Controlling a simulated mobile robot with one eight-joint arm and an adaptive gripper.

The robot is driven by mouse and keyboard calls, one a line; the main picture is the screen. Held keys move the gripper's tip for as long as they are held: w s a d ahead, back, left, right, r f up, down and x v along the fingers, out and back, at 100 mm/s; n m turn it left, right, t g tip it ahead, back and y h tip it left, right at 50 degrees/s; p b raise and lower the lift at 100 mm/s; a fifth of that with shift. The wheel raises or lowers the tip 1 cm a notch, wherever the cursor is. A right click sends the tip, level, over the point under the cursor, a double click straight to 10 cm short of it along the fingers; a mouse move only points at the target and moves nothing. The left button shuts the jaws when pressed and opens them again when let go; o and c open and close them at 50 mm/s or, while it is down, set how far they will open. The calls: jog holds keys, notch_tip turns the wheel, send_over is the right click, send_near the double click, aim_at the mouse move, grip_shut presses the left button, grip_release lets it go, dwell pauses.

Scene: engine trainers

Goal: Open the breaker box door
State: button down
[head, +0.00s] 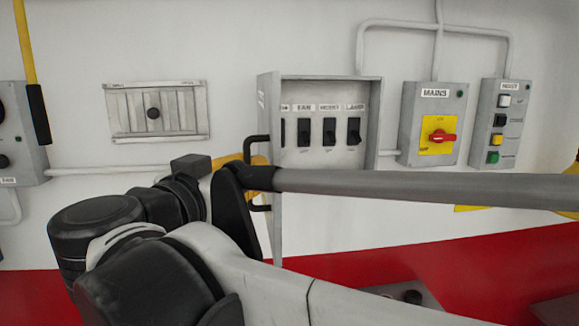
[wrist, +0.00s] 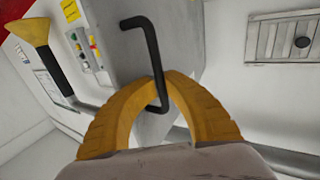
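The grey breaker box (head: 330,88) is on the white wall in the head view, with its black switches exposed. Its door (head: 277,225) stands swung out at the box's left side, seen nearly edge-on. The black bent handle (wrist: 152,45) on the door's outer face shows in the wrist view against the grey door (wrist: 112,50). My gripper (wrist: 163,78) has its yellow fingers closed around the handle's bar. In the head view my gripper (head: 240,162) is at the handle, partly hidden by my arm.
To the right are the MAINS box (head: 431,95) with a red knob and the HOIST button box (head: 505,100). A vent panel (head: 155,112) and a grey control box (head: 18,135) are to the left. Grey conduit (head: 435,27) runs along the wall.

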dwell(0.3)
jog(key=c, duration=1.5)
grip_release()
jog(key=shift+s, duration=0.1)
jog(key=shift+a, duration=0.1)
jog(key=v, duration=0.7)
jog(key=shift+s, duration=0.2)
